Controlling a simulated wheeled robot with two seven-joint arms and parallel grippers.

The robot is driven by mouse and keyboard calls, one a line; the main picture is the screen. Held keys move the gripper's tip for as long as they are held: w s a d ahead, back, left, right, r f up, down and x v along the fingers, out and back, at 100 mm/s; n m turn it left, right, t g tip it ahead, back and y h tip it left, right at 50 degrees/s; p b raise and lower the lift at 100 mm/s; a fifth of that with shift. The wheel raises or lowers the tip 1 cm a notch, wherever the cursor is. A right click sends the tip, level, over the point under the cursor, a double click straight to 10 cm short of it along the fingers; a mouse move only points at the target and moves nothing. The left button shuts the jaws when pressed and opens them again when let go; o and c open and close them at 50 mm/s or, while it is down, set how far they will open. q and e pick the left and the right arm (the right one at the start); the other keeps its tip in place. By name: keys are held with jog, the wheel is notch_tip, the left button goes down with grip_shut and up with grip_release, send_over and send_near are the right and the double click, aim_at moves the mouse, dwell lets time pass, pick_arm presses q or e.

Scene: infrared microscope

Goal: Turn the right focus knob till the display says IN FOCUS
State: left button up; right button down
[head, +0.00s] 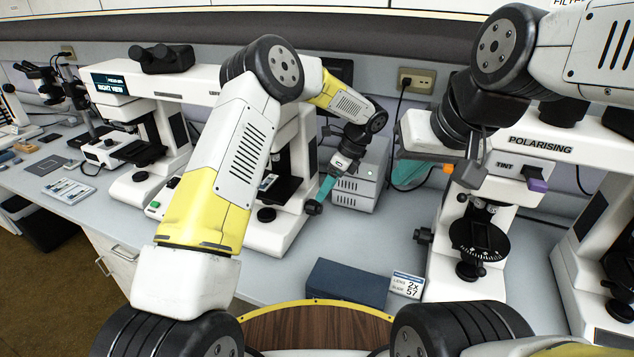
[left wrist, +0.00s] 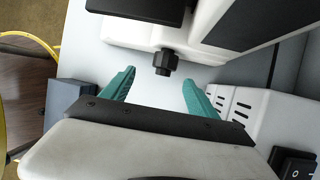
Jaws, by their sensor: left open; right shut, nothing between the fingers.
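The focus knob (head: 313,208) is a small dark knob on the right side of the white microscope (head: 283,229) partly hidden behind my left arm. In the left wrist view the dark knob (left wrist: 163,64) sticks out just beyond and between the fingertips. My left gripper (head: 321,196) has teal fingers (left wrist: 158,82), open, with a gap on both sides of the knob and no visible contact. My right gripper (head: 428,172) is shut and empty, beside the polarising microscope, partly hidden by its own arm. A dark display (head: 109,84) at left shows pale text, seemingly "RIGHT VIEW"; its upper line is too small to read.
A white box with vents and a switch (head: 357,187) stands right of my left gripper. A dark blue box (head: 347,283) and a small label card (head: 406,285) lie near the bench's front. The polarising microscope (head: 541,147) is at right. Some bench between is clear.

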aim_at(317, 204)
pick_arm(q)
jog(key=x, duration=0.5)
jog(key=w+x, duration=0.1)
jog(key=x, duration=0.2)
jog(key=shift+d, duration=0.1)
jog(key=c, duration=1.4)
